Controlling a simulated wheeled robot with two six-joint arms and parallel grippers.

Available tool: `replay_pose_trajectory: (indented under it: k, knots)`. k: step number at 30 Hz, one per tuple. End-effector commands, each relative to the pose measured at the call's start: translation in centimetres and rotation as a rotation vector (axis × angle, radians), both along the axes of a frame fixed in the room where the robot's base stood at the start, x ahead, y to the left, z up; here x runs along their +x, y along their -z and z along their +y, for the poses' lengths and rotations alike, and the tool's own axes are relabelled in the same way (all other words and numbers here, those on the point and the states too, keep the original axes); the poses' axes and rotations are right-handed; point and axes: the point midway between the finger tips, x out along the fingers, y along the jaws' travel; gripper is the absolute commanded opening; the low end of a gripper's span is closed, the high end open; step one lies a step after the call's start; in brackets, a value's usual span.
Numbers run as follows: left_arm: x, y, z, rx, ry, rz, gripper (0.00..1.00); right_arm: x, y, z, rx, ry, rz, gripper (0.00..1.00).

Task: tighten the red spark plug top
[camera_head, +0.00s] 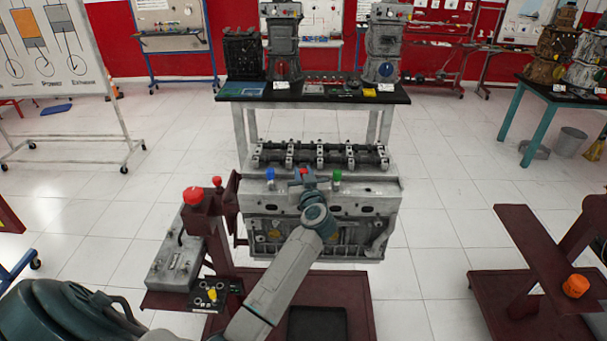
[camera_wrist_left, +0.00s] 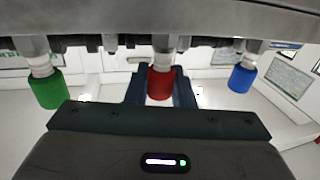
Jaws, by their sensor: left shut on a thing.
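The red spark plug top (camera_wrist_left: 160,83) sits in the middle of a row on the engine block (camera_head: 330,196), between a blue top and a green top. In the head view only a small part of the red top (camera_head: 303,172) shows above my left gripper. My left gripper (camera_head: 305,179) reaches the top edge of the block. In the left wrist view the dark fingers of my left gripper (camera_wrist_left: 160,88) stand on both sides of the red top and are shut on it. My right gripper is in neither view.
The blue top (camera_head: 270,174) and green top (camera_head: 337,176) flank the gripper closely. A dark red stand with a red knob (camera_head: 194,195) rises left of the block. A table (camera_head: 312,92) with engine parts stands behind. A dark red stand (camera_head: 530,250) is at right.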

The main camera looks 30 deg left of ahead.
Motion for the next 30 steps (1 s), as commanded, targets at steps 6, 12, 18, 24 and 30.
replay_pose_trajectory:
  k: [6,12,18,24,30]
  knots:
    - [-0.12,-0.01,0.14,0.003,0.145,0.0,0.0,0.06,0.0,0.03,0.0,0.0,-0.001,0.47]
    - [-0.1,-0.02,0.13,0.003,0.313,0.0,0.0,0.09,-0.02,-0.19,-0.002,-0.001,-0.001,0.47]
    - [-0.07,0.01,0.13,0.002,0.451,0.001,0.0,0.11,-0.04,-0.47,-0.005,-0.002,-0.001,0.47]
    - [-0.04,0.04,0.03,0.002,0.543,-0.003,0.0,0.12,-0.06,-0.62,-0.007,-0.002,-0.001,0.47]
    - [-0.06,0.14,-0.01,0.001,0.595,-0.005,0.0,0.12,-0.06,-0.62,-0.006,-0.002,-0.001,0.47]
